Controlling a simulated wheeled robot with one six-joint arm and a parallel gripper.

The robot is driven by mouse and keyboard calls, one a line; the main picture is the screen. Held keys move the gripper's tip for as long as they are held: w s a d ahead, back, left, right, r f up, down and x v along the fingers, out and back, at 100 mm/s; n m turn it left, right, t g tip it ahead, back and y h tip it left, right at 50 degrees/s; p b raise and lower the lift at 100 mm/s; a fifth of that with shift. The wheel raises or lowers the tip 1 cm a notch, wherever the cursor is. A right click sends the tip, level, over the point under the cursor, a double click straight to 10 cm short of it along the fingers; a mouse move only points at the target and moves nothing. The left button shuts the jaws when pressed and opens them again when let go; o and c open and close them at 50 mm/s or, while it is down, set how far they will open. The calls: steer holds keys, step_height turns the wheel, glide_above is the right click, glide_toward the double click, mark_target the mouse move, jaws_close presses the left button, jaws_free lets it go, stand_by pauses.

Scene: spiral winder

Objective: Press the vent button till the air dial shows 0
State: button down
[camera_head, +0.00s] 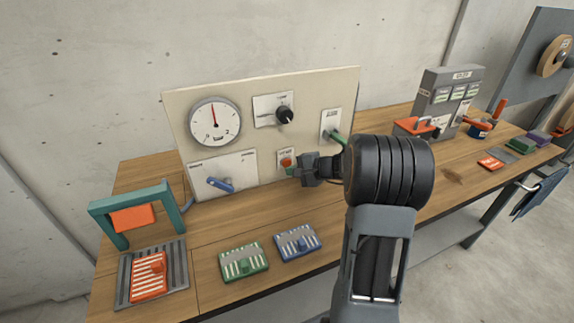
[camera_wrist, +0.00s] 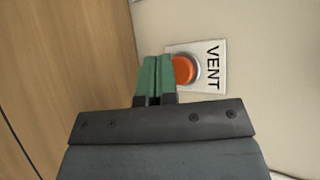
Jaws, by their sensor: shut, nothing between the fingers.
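The vent button (camera_head: 287,162) is an orange round button on a small white plate, low on the upright cream panel (camera_head: 240,90). In the wrist view the orange button (camera_wrist: 185,70) sits in a grey ring beside the word VENT. My gripper (camera_head: 292,171) is shut and empty, its green fingertips (camera_wrist: 156,60) just beside the button. I cannot tell whether they touch it. The air dial (camera_head: 215,122) is a round white gauge at the panel's upper left. Its dark and red needle points about straight up, near the top of the scale.
The panel also bears a black knob (camera_head: 285,115), a blue lever (camera_head: 220,184) and a green-handled switch (camera_head: 336,136). Green (camera_head: 243,262) and blue (camera_head: 297,242) blocks lie on the wooden bench in front. A teal frame (camera_head: 130,212) stands at left.

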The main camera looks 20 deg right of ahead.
steer(key=shift+w, duration=0.2)
steer(key=shift+w+b, duration=0.2)
steer(key=shift+b, duration=0.1)
steer(key=shift+w, duration=0.45)
stand_by(0.6)
steer(key=shift+s, duration=0.1)
stand_by(2.3)
steer(key=shift+s+b, duration=0.6)
steer(key=shift+s, duration=0.15)
steer(key=shift+s, duration=0.15)
steer(key=shift+s+b, duration=0.75)
steer(key=shift+s, duration=1.6)
